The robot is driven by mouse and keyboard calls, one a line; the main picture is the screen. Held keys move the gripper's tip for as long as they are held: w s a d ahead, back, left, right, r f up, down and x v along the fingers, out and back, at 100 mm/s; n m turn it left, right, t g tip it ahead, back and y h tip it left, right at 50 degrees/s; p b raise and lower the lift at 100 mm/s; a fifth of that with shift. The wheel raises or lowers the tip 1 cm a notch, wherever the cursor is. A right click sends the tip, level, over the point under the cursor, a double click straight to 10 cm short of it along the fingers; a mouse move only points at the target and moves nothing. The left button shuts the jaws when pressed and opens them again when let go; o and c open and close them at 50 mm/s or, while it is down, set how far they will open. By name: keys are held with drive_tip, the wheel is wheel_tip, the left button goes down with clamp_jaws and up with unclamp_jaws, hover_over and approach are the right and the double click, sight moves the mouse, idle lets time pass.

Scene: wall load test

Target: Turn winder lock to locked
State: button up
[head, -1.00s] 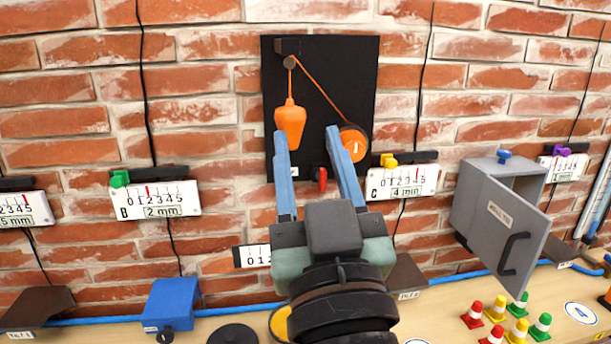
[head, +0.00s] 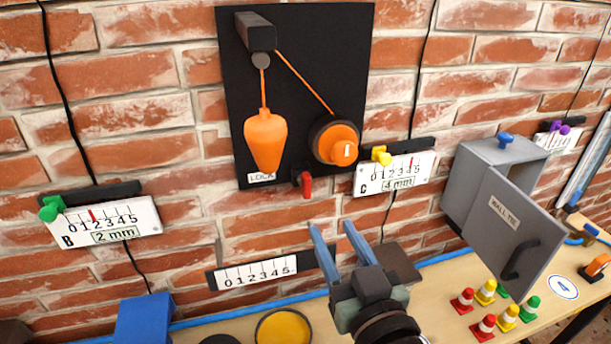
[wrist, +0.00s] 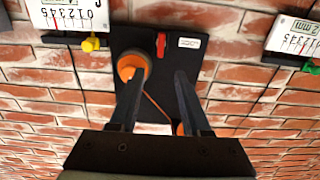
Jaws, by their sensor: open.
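The winder lock is a small red lever (head: 304,184) at the bottom edge of the black panel (head: 230,110), right of a label (head: 262,178) reading LOCK. It hangs roughly downward in the head view. In the wrist view the red lever (wrist: 161,44) shows beyond and between the fingers. The orange winder drum (head: 340,144) sits above right of it, with a cord to a pulley and an orange weight (head: 265,142). My gripper (head: 330,228) is open and empty, below the lever in the head view and apart from it.
Gauge B (head: 110,222) is at left and gauge C (head: 400,175) is right of the lever. A lower scale (head: 255,273) sits beside my gripper. The grey cabinet (head: 515,229) has its door open at right. Small cones (head: 485,327) stand on the bench.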

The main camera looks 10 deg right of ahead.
sight(308, 184)
drive_tip(key=w+p, duration=0.1)
drive_tip(key=w, duration=0.3)
drive_tip(key=w+p, duration=0.1)
drive_tip(key=w, duration=0.3)
drive_tip(key=w+p, duration=0.2)
drive_tip(key=w, duration=0.2)
drive_tip(key=shift+a+r, duration=0.15)
drive_tip(key=shift+a, duration=0.1)
drive_tip(key=shift+s, duration=0.1)
clamp_jaws()
